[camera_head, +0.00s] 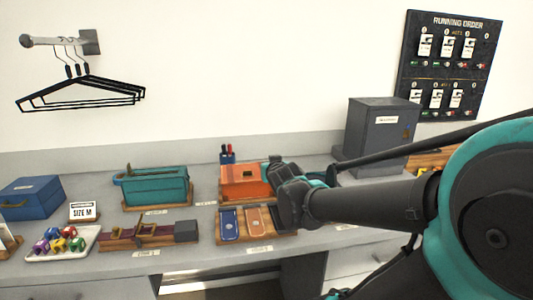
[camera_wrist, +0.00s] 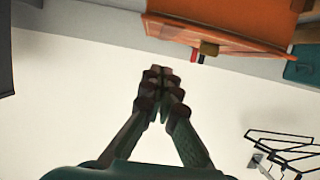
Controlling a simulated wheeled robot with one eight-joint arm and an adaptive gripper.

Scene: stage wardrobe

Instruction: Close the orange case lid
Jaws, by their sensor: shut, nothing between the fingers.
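My gripper (camera_head: 275,163) is at the case's right rear side, partly hidden by my own wrist. In the wrist view, the orange case (camera_wrist: 225,22) fills the top, with a small brown latch (camera_wrist: 208,48) at its edge. My gripper (camera_wrist: 161,74) is shut and empty there, with its fingertips apart from the case in the picture.
A teal case (camera_head: 155,188) stands left of the orange one. A tray with blue, orange and dark items (camera_head: 228,238) lies in front. A cup of pens (camera_head: 227,154) stands behind. A grey cabinet (camera_head: 377,135) stands at right. Hangers (camera_head: 80,92) hang on the wall.

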